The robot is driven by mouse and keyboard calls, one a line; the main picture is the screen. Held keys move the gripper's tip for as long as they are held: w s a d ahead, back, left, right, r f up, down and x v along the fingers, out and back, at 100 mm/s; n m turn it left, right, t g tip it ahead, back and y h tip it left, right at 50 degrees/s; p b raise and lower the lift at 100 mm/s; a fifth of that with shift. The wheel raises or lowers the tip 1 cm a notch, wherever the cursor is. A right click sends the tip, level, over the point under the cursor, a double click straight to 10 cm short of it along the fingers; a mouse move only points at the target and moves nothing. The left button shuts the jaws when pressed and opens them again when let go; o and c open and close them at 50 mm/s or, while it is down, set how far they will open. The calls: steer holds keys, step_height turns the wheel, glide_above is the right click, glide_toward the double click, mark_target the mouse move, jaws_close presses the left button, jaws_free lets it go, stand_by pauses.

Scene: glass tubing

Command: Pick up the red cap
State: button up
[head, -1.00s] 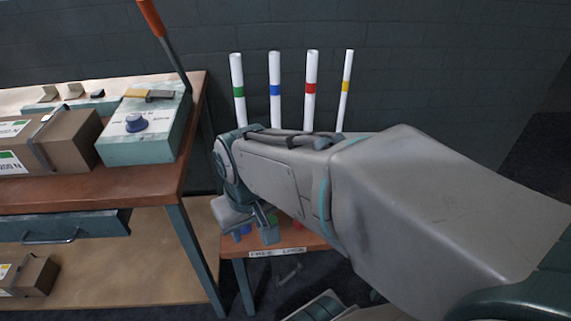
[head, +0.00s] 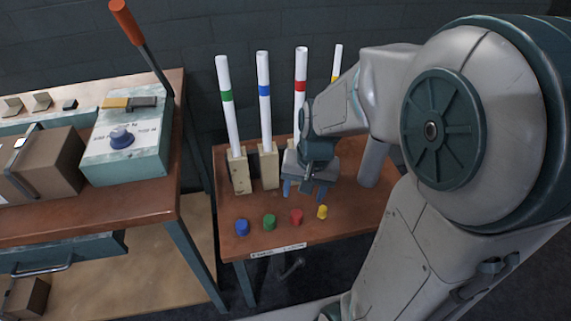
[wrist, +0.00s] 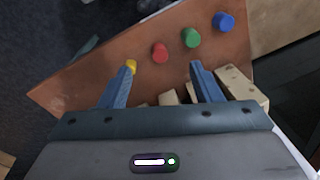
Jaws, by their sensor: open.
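The red cap (head: 296,216) stands on the small wooden table (head: 225,180), in a row between the green cap (head: 269,222) and the yellow cap (head: 322,212). The blue cap (head: 242,227) is at the left end of the row. My gripper (head: 306,192) is open and empty, above the table and behind the red cap in the head view. In the wrist view the red cap (wrist: 160,53) lies beyond and between the two blue fingers (wrist: 157,82), apart from them.
White tubes with green (head: 227,100), blue (head: 264,95), red (head: 300,90) and yellow bands stand at the table's back, at least two in wooden blocks (head: 239,172). A workbench (head: 110,205) with a teal box (head: 130,150) and an orange-handled lever (head: 135,35) stands left.

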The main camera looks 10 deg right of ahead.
steer(key=w+d+f+m+h+p, duration=0.1)
steer(key=w+f+m+p, duration=0.3)
steer(key=w+f, duration=0.15)
steer(key=b, duration=0.3)
glide_above(297, 214)
steer(key=shift+m+g, duration=0.4)
steer(key=f, duration=0.5)
steer(key=d+f, duration=0.1)
steer(key=f, duration=0.2)
steer(key=shift+w+f, duration=0.15)
steer(key=shift+f, duration=0.05)
steer(key=shift+a+f+b, duration=0.15)
steer(key=shift+a+f, duration=0.05)
steer(key=shift+f, duration=0.7)
steer(key=shift+a+f+b, duration=0.1)
steer(key=shift+a+f, duration=0.05)
steer(key=shift+f, duration=0.7)
steer(key=shift+a+f+b, duration=0.15)
steer(key=shift+a+f, duration=0.05)
steer(key=shift+f, duration=0.7)
steer(key=c, duration=1)
